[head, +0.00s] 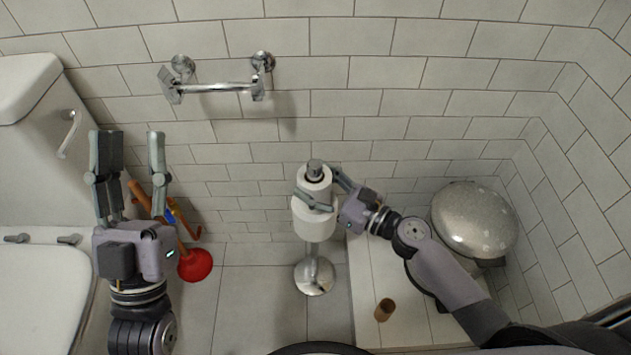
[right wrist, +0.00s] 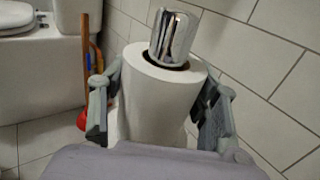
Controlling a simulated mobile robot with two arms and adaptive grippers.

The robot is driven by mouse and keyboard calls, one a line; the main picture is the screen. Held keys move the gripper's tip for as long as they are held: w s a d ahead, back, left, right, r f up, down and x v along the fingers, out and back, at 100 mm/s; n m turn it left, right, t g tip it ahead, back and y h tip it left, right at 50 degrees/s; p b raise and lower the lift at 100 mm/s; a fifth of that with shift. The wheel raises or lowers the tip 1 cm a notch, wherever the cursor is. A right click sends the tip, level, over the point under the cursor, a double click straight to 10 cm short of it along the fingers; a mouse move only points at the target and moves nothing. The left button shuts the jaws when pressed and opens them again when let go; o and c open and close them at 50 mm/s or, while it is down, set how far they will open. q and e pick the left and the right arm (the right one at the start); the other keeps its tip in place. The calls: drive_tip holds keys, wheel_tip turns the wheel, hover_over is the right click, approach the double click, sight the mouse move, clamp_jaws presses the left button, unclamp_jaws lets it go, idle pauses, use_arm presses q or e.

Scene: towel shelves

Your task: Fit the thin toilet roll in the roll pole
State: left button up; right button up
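The roll pole (head: 312,264) is a chrome stand on the floor. Its tip (head: 315,166) sticks up through the white thin toilet roll (head: 316,180), and it also shows in the right wrist view (right wrist: 174,38). The thin roll (right wrist: 158,105) sits upright around the pole, above a wider white roll (head: 314,225). My right gripper (head: 328,191) is at the thin roll with one finger on each side. Its fingers (right wrist: 160,110) look spread, with a small gap at the left one; contact at the right one is unclear. My left gripper (head: 130,150) is open and empty at the left.
A chrome wall holder (head: 212,88) hangs empty above. A toilet (head: 40,290) stands at the left, with a red plunger (head: 195,264) beside it. A tiled ledge (head: 375,270) at the right carries a brown cardboard tube (head: 384,309) and a rounded metal bin (head: 473,218).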

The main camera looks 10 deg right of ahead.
drive_tip(key=o, duration=0.5)
drive_tip(key=shift+s, duration=0.1)
drive_tip(key=v, duration=1.2)
drive_tip(key=shift+f, duration=0.1)
